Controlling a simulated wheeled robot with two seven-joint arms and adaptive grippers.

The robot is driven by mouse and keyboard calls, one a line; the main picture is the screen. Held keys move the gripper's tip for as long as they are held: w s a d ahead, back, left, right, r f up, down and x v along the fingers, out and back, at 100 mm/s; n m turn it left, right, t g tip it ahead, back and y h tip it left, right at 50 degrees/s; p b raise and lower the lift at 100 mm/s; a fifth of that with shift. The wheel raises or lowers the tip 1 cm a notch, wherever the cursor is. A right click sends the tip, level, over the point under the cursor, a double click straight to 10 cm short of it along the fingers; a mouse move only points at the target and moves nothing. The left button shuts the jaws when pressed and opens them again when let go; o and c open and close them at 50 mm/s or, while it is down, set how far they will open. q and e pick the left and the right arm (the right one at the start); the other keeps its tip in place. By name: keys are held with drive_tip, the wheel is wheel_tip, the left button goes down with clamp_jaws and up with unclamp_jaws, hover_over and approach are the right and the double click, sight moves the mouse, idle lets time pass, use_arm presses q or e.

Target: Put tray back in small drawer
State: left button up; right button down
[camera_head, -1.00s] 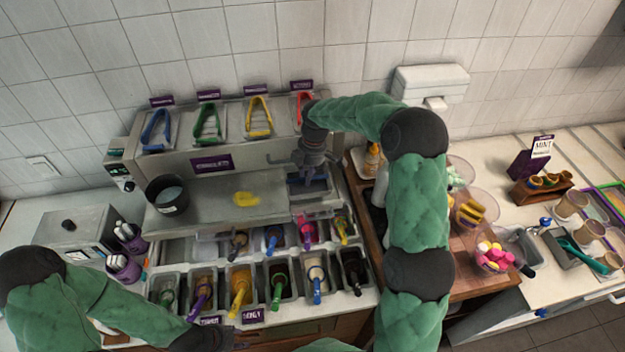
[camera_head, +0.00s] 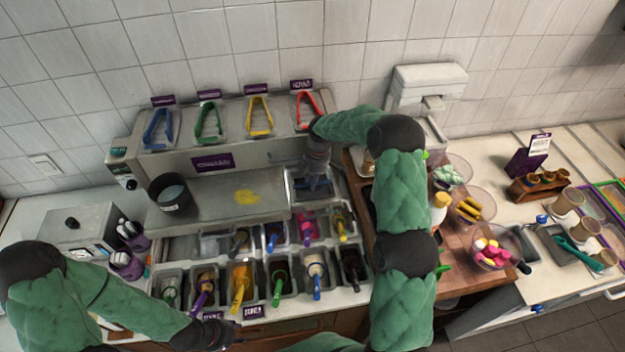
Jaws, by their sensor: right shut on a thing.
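A small grey tray (camera_head: 299,190) sits in the opening at the right end of the steel worktop, behind the toppings. My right gripper (camera_head: 318,184) reaches down over it from the back right. It is shut on the tray, though the fingertips are small and partly hidden. My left gripper (camera_head: 222,338) is low at the front edge of the counter, by the purple labels. Its fingers are too dark and small to tell open from shut. I cannot make out which drawer is the small one.
Two rows of topping bins with coloured scoops (camera_head: 240,285) fill the front. A black pot (camera_head: 170,195) and a yellow smear (camera_head: 246,197) are on the steel worktop (camera_head: 220,215). Tongs (camera_head: 259,117) line the shelf behind. Bowls (camera_head: 492,248) stand on the wooden board at right.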

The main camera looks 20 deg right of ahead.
drive_tip(key=shift+f, duration=0.1)
drive_tip(key=c, duration=1.6)
unclamp_jaws()
drive_tip(key=shift+f, duration=0.1)
drive_tip(key=o, duration=0.5)
drive_tip(key=shift+r, duration=0.25)
drive_tip(key=r, duration=0.4)
drive_tip(key=d+r+b, duration=0.1)
drive_tip(key=r, duration=0.7)
drive_tip(key=shift+s+d+b, duration=0.2)
drive_tip(key=shift+b, duration=0.15)
drive_tip(key=shift+f, duration=0.1)
